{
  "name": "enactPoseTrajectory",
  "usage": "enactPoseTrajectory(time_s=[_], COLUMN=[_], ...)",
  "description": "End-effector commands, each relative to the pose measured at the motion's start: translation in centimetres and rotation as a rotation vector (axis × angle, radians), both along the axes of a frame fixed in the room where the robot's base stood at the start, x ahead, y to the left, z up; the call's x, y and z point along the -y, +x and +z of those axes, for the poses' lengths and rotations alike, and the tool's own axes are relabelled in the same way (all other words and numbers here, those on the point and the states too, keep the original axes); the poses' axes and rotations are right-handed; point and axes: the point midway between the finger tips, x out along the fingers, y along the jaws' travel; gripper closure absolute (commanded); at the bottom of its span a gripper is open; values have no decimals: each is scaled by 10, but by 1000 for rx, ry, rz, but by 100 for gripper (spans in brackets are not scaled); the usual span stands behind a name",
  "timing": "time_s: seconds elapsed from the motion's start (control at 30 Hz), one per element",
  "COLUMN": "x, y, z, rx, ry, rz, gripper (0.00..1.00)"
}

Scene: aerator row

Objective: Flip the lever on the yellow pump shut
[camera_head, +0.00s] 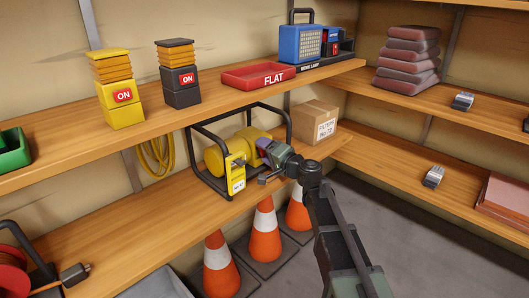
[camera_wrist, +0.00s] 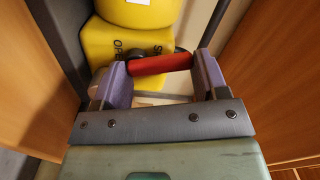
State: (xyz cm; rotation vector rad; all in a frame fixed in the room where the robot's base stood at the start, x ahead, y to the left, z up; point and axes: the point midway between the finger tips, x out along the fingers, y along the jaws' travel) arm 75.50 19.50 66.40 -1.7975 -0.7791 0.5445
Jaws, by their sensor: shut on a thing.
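The yellow pump (camera_head: 216,160) sits in a black tube frame on the middle shelf. In the wrist view its yellow body (camera_wrist: 120,40) fills the top, with partly hidden dark letters, "OP" on the left and "S" on the right. The red lever (camera_wrist: 163,63) lies roughly crosswise below these letters, between my purple fingers. My gripper (camera_wrist: 158,70) is shut on the lever. In the head view my gripper (camera_head: 267,151) is at the pump's right end, and the lever is hidden there.
A cardboard box (camera_head: 314,122) stands right of the pump frame (camera_head: 194,150). Orange cones (camera_head: 264,232) stand below the shelf. The upper shelf above the pump holds a red tray (camera_head: 258,77). Bare shelf lies left of the pump.

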Motion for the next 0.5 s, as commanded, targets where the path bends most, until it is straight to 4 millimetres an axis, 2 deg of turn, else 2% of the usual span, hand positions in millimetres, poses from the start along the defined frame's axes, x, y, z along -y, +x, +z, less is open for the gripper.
enactPoseTrajectory(time_s=[0.5], x=[5], y=[5], z=[0], rx=[-234], ry=[218], rz=[0], gripper=[57])
